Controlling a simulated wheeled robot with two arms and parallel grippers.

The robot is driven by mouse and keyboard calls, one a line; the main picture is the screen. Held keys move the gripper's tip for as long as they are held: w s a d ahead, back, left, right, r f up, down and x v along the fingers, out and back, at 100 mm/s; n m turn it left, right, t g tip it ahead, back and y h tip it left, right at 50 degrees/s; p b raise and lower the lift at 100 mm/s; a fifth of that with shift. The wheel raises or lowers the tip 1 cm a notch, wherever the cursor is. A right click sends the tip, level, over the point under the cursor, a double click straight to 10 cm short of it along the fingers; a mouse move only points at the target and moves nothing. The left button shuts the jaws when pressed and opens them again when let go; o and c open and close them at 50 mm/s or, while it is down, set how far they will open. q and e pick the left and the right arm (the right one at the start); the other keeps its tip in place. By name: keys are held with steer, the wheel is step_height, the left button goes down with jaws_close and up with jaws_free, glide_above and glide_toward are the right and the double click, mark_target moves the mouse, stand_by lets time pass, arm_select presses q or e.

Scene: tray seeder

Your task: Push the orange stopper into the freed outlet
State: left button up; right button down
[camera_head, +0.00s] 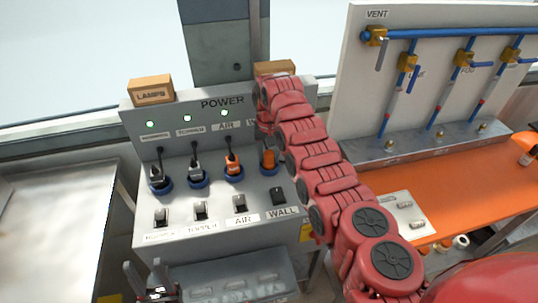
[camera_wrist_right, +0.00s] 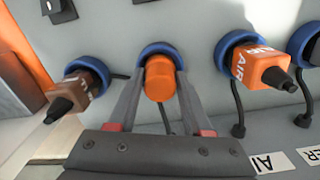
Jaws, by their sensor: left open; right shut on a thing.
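The orange stopper (camera_wrist_right: 160,80) sits between my right gripper's fingertips (camera_wrist_right: 158,84), at a blue-ringed outlet (camera_wrist_right: 158,49) on the grey power panel (camera_head: 215,135). Its face points out of the ring; how deep it is seated cannot be told. In the head view the stopper (camera_head: 268,158) shows beside my red right arm, which hides much of the right gripper. My right gripper is shut on the stopper. My left gripper (camera_head: 147,275) is open and empty at the bottom left, in front of the panel's lower edge.
In the wrist view, an orange AIR plug (camera_wrist_right: 258,66) stands right of the stopper and a brown plug (camera_wrist_right: 80,93) left of it. Rocker switches, including the black WALL switch (camera_head: 277,195), lie below the outlets. Three green lamps (camera_head: 187,118) glow. A pipe board (camera_head: 430,85) stands right.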

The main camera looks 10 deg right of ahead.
steer(key=shift+f, duration=0.15)
steer(key=shift+c, duration=1.2)
jaws_free()
